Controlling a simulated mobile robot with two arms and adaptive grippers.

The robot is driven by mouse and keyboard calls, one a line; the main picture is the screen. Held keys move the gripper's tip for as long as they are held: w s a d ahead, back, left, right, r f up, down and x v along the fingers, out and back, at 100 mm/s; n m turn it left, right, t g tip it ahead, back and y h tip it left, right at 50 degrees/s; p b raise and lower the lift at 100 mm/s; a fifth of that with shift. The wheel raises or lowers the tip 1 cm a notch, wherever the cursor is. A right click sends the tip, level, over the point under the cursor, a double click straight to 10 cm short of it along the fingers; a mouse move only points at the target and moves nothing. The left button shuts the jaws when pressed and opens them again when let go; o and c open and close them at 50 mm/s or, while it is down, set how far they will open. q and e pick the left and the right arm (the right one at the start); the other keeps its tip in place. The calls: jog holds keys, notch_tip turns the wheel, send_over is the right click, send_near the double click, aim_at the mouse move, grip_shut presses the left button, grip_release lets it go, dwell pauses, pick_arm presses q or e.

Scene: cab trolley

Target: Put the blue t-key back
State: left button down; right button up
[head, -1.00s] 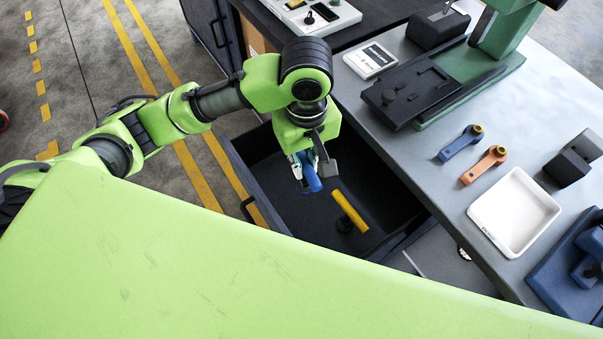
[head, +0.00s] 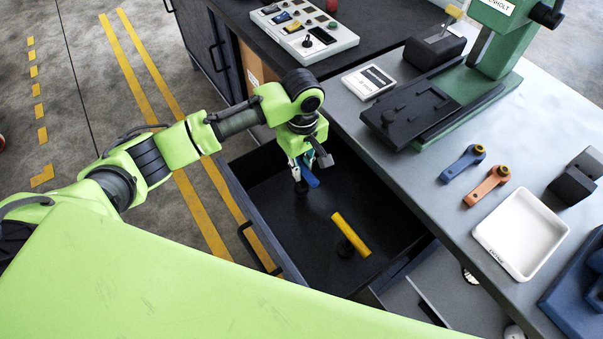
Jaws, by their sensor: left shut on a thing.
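My left gripper (head: 304,165) is shut on the blue t-key (head: 311,178), over the far part of the open dark drawer (head: 245,206). The gripper hides part of the blue t-key. A dark stem shows just under it; I cannot tell whether the blue t-key touches the drawer floor. A yellow t-key (head: 351,234) is in the same drawer, nearer to me, with a dark base under it. My right gripper is not in view.
On the grey bench right of the drawer are a blue lever (head: 462,164), an orange lever (head: 487,185), a white tray (head: 490,265) and a green press (head: 499,50). A control box (head: 304,28) stands behind. The drawer floor around the yellow t-key is clear.

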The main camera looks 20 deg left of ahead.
pick_arm(q)
jog(key=shift+w+a+f, duration=0.15)
jog(key=shift+w+f, duration=0.15)
jog(key=shift+f, duration=0.2)
notch_tip(320, 180, down, 3)
jog(key=shift+r, duration=0.15)
jog(key=c, duration=2)
grip_release()
notch_tip(320, 180, up, 12)
jog(key=shift+r, duration=0.1)
